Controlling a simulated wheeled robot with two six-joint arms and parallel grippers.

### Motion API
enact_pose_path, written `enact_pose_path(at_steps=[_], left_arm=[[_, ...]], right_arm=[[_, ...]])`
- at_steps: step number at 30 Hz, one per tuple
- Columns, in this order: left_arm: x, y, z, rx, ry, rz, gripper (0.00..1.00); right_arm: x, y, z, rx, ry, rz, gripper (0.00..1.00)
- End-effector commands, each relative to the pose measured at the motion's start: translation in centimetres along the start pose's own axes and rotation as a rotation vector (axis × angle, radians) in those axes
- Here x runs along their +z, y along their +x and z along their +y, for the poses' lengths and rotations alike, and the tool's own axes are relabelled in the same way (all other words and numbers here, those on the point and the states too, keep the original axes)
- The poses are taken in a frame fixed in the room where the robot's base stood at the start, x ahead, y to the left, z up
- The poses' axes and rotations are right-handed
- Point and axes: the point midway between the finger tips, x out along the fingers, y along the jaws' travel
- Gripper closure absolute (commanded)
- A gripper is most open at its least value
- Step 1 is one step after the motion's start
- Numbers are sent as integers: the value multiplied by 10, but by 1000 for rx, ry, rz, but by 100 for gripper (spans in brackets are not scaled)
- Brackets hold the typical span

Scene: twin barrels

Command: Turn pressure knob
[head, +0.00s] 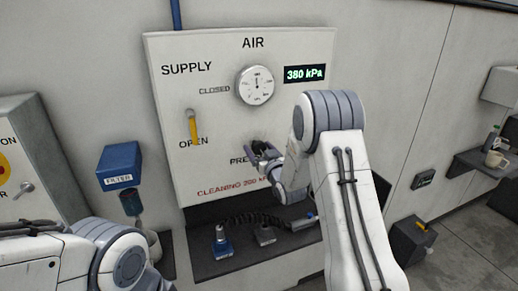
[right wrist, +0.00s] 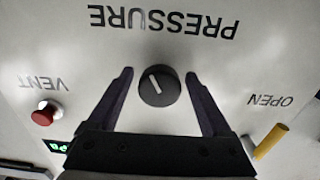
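My right gripper (right wrist: 158,75) is open, with one finger on each side of the knob and a visible gap on both sides. In the head view my right gripper (head: 264,154) is at the panel's lower middle and partly hides the knob and its label. The green display (head: 304,74) reads 380 kPa. Red text below mentions cleaning at 200 kPa. My left gripper is out of view.
A yellow supply lever (head: 194,127) points down at OPEN. A round gauge (head: 256,85) is above the knob. A red vent button (right wrist: 43,115) is beside it. A blue filter (head: 120,165) hangs left. A dark shelf (head: 200,262) below holds a hose and fittings.

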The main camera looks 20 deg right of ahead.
Motion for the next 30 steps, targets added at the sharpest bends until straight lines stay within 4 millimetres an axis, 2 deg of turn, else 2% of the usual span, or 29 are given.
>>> enact_pose_path(at_steps=[1,4,6,11,17,23,30], left_arm=[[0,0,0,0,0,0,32],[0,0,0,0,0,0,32],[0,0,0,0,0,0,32],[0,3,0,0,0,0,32],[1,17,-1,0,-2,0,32],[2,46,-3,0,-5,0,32],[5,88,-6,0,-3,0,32]], right_arm=[[0,0,0,0,0,0,39],[0,0,0,0,0,0,78],[0,0,0,0,0,0,97],[0,0,0,0,-9,1,96],[3,0,0,0,-69,4,96],[5,0,0,1,-202,7,96],[6,0,1,1,-425,8,96]])
